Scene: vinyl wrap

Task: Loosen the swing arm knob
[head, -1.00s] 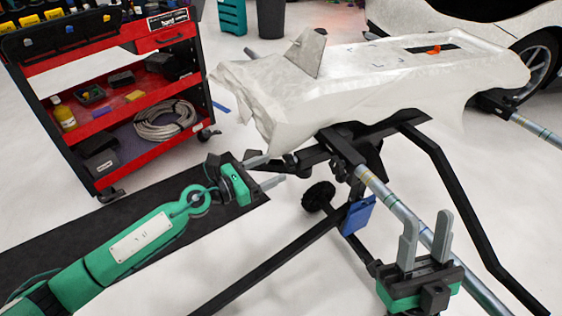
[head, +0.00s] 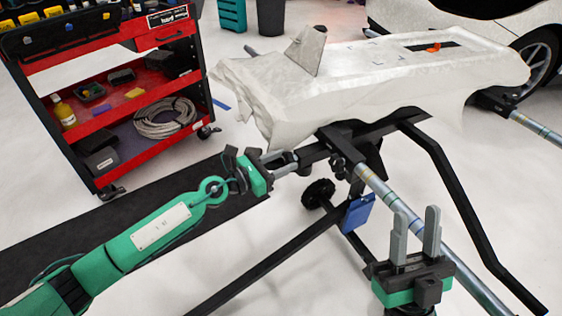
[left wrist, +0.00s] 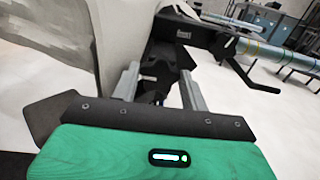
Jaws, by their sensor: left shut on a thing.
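The swing arm knob is a small dark part between my left fingers in the left wrist view (left wrist: 158,90), at the black stand frame (head: 377,158) under the wrapped panel. Its exact shape is hard to make out, and in the head view the fingers mostly hide it. My left gripper (head: 287,163) is shut on it, with a grey finger at each side; the fingers also show in the left wrist view (left wrist: 160,88). My right gripper (head: 415,238) is open and empty, fingers up, in front of the stand's metal tube.
A white-wrapped panel (head: 390,75) lies on the stand. A metal tube (head: 385,195) and black legs (head: 450,190) run towards the front right. A blue plate (head: 358,212) hangs below. A red tool cart (head: 110,65) stands at left.

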